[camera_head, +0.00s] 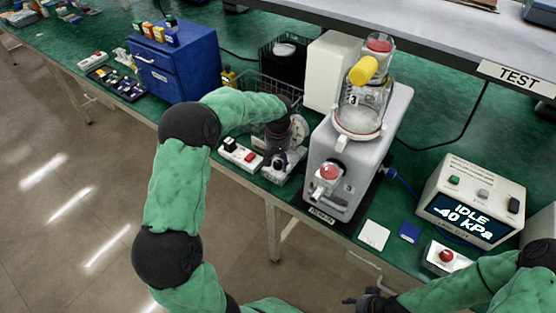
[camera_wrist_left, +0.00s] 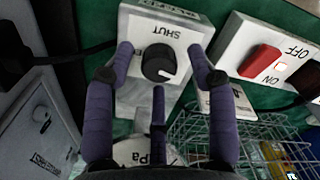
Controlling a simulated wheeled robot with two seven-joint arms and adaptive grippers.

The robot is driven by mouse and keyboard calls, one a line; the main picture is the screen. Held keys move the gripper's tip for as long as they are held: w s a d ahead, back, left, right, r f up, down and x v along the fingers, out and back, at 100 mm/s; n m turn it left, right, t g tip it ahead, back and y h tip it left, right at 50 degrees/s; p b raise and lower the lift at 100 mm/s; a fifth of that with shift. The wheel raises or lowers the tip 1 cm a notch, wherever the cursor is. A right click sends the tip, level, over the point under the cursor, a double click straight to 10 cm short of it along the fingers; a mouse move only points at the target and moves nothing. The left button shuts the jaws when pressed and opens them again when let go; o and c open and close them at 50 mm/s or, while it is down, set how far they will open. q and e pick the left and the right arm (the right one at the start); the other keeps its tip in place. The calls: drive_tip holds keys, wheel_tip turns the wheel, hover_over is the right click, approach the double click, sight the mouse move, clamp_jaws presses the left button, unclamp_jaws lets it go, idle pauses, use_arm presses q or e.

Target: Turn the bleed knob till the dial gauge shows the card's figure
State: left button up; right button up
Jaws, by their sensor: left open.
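The black bleed knob (camera_wrist_left: 158,62) sits on a pale box (camera_wrist_left: 185,25) marked SHUT in the left wrist view. Its white pointer mark aims to the lower right. My left gripper (camera_wrist_left: 161,54) is open, with purple fingers on both sides of the knob; contact cannot be told. The dial gauge (camera_wrist_left: 145,152) is mostly hidden behind the fingers; only "Pa" shows, so its needle is unreadable. In the head view my left gripper (camera_head: 280,140) covers much of this fixture. A white card (camera_head: 374,235) lies before the pump, its figure not legible. My right gripper (camera_head: 370,301) is at the bottom edge, its fingers unclear.
The grey pump (camera_head: 350,175) with its clear canister stands right of the fixture. A display box (camera_head: 472,200) reads IDLE -40 kPa. A red switch (camera_wrist_left: 260,62) is close beside the knob box, and a wire basket (camera_wrist_left: 235,140) is near the fingers. A blue cabinet (camera_head: 175,65) stands left.

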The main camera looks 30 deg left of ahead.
sight(278, 162)
use_arm(q)
drive_tip(key=shift+r, duration=0.1)
wheel_tip(278, 162, up, 12)
idle(0.5)
drive_tip(key=shift+f, duration=0.2)
